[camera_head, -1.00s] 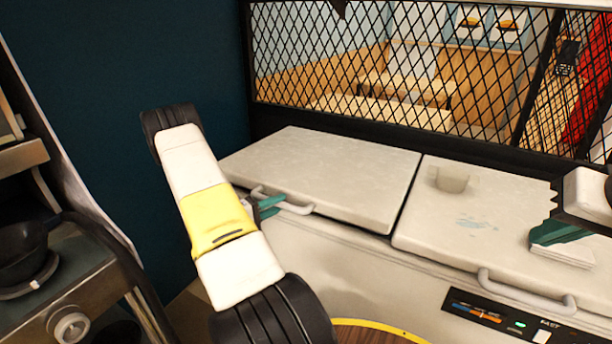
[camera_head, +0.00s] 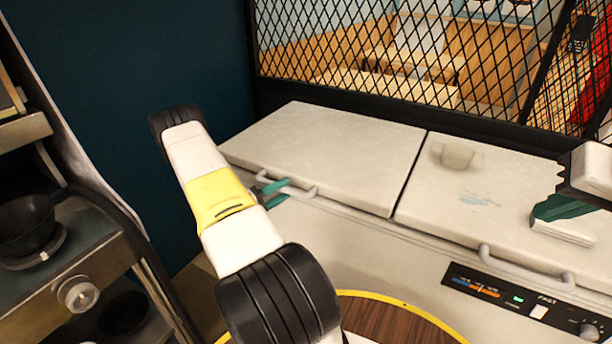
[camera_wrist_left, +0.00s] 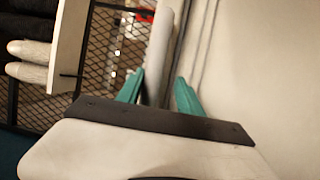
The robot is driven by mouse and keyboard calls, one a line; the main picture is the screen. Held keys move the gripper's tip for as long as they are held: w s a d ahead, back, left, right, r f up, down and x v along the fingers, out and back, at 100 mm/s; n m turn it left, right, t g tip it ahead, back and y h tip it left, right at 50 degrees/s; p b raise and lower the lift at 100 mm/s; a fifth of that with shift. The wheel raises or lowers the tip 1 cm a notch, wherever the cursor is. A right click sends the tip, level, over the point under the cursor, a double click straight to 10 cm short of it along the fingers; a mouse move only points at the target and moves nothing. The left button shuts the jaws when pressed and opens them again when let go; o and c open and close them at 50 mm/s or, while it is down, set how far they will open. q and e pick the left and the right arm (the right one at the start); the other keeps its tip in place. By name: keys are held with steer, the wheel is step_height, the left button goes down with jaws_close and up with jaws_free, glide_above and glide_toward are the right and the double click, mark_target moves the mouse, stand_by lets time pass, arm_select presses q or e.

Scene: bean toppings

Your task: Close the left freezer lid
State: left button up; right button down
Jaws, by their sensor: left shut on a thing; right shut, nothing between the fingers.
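The left freezer lid (camera_head: 325,150) is a flat whitish panel with a curved grey handle (camera_head: 304,193) on its front edge. It lies down on the freezer, about level with the right lid (camera_head: 500,195), with a thin dark seam between them. My left gripper (camera_head: 273,191) is at the left part of that handle, its teal fingers shut on it. In the left wrist view the fingers (camera_wrist_left: 158,92) stand on either side of a pale bar, with the contact partly hidden. My right gripper (camera_head: 552,212) is shut and empty, over the right lid near the right picture edge.
The right lid has its own handle (camera_head: 525,270) and a small pale knob (camera_head: 457,156). A control panel (camera_head: 515,300) is on the freezer front. A black mesh screen (camera_head: 400,60) stands behind. A counter with a black bowl (camera_head: 25,225) is at left. A round wooden top (camera_head: 400,325) is below.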

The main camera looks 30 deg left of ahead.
stand_by(0.4)
arm_select(q)
steer(key=shift+s, duration=0.15)
steer(key=v, duration=0.7)
steer(key=shift+s+a, duration=0.15)
steer(key=shift+s, duration=0.1)
steer(key=shift+r, duration=0.1)
